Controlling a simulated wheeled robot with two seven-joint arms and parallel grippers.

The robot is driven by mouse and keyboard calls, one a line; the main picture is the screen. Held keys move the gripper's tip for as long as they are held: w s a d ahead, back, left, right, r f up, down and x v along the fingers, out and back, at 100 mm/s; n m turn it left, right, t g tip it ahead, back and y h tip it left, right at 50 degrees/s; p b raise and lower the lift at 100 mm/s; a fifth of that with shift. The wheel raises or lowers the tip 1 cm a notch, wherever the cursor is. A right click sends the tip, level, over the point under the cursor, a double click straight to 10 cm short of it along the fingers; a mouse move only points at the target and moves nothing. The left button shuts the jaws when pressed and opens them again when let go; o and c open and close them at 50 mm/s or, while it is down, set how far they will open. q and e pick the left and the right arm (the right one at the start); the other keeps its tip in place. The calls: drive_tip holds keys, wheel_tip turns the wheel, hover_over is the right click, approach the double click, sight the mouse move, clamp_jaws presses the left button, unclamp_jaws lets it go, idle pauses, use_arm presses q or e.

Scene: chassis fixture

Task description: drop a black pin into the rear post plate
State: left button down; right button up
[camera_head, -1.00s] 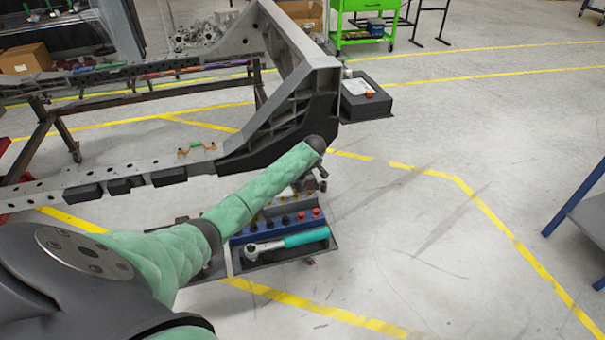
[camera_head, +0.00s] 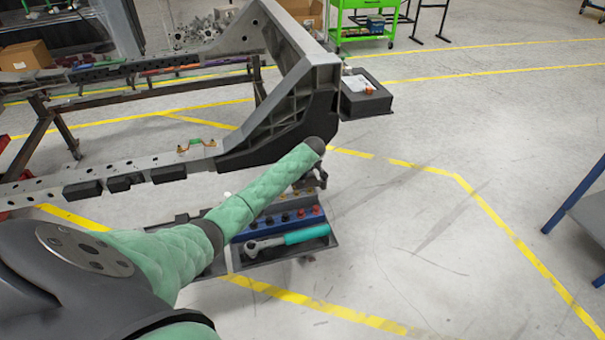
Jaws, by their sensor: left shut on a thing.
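My left arm crosses the view, and its gripper (camera_head: 319,180) hangs beyond the dark wrist end, small and partly hidden by the arm. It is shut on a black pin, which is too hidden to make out. The gripper is near the far right end of the blue pin holder (camera_head: 291,228), where several dark and red-topped pins (camera_head: 300,214) stand. The grey chassis frame (camera_head: 298,80) runs behind my arm. I cannot tell for certain which part is the rear post plate. My right gripper is not in view.
A tray (camera_head: 327,247) with a teal-handled ratchet (camera_head: 305,236) lies in front of the holder. A dark box (camera_head: 366,100) stands right of the frame, a green cart (camera_head: 362,36) behind. A blue-legged table (camera_head: 578,205) is at the far right. Floor between is clear.

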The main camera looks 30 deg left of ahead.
use_arm(q)
drive_tip(key=shift+f, duration=0.4)
drive_tip(key=c, duration=1.1)
unclamp_jaws()
drive_tip(key=shift+c, duration=0.5)
